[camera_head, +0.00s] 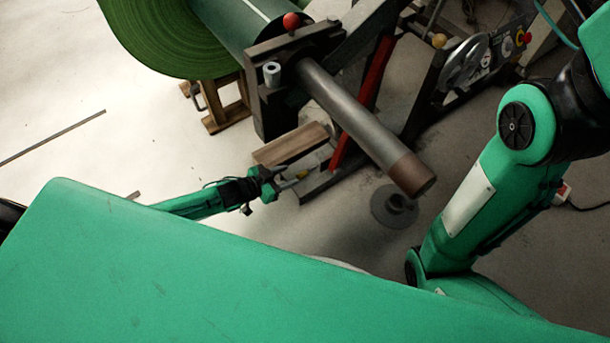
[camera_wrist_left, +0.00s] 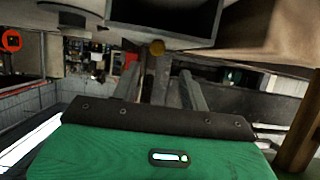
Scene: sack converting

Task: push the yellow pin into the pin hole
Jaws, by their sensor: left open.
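The yellow pin (camera_wrist_left: 157,47) shows its round end in the left wrist view, just under a dark grey box-shaped steel part. In the head view a small yellowish spot, apparently the same pin (camera_head: 302,174), is at the low steel frame of the stand. My left gripper (camera_head: 282,183) is open, pointing at it from the left with a small gap. In the left wrist view, the two fingers (camera_wrist_left: 160,82) are spread below the pin, with nothing between them. The pin hole cannot be made out. My right arm is at the right; its gripper is out of view.
A steel shaft (camera_head: 362,124) juts out from the stand with the green roll (camera_head: 163,35), above and right of my left gripper. A wooden block (camera_head: 290,144) lies just beyond the gripper. A grey disc (camera_head: 394,207) is on the floor. Pale floor at left is mostly clear.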

